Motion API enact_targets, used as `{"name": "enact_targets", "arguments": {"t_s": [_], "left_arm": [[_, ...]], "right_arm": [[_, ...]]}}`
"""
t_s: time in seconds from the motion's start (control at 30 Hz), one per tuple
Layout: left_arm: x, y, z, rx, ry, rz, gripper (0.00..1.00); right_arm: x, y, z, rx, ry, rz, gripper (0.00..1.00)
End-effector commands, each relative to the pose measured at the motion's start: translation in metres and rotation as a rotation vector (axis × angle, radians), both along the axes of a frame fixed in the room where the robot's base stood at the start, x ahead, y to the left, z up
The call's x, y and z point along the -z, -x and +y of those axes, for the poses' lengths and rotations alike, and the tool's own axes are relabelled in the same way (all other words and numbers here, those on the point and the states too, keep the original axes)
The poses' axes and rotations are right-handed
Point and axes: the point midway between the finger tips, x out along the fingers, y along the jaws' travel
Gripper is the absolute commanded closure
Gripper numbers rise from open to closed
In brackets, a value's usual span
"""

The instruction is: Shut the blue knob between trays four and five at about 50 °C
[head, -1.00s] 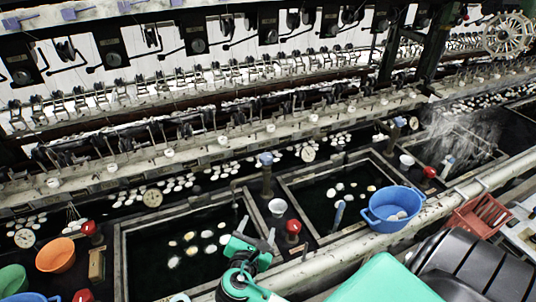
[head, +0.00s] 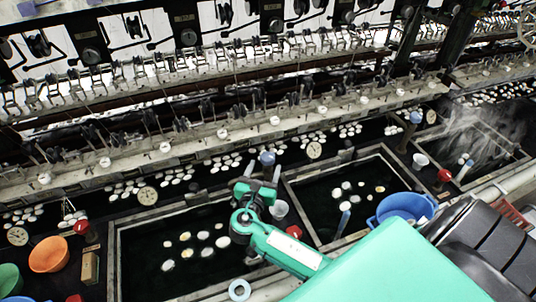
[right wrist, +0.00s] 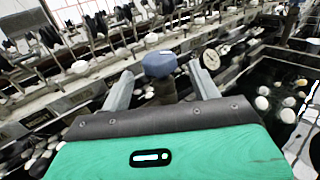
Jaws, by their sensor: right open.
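A blue knob (head: 267,158) stands on a dark post between two dark water trays, the left tray (head: 117,262) and the right tray (head: 380,148). My right gripper (head: 263,171) is at this knob, open. In the right wrist view the knob (right wrist: 159,65) shows between and just beyond the two grey fingers, with a gap on each side. A round white dial (head: 314,150) lies to the right of the knob; its reading is too small to tell. It also shows in the right wrist view (right wrist: 210,59). Tray numbers are not visible. My left gripper is out of view.
Another blue knob (head: 415,118) is farther right, near steam. A blue basin (head: 402,207) sits at the right tray's front corner. An orange bowl (head: 48,254) is at left. Reeling machinery runs behind.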

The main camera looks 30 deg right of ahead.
Motion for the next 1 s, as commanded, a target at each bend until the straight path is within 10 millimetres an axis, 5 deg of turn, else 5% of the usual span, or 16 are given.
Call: {"name": "enact_targets", "arguments": {"t_s": [0.3, 0.67, 0.9, 1.0], "left_arm": [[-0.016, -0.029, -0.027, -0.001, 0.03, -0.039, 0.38], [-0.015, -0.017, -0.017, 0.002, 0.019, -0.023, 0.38], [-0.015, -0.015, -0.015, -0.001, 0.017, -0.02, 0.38], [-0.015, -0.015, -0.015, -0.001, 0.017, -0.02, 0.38]], "right_arm": [[-0.001, -0.03, -0.034, 0.0, 0.001, 0.001, 0.38], [0.001, -0.033, -0.038, 0.0, -0.001, 0.0, 0.38], [0.001, -0.033, -0.038, 0.0, -0.001, 0.001, 0.81], [0.001, -0.033, -0.038, 0.001, -0.001, 0.001, 0.82]]}}
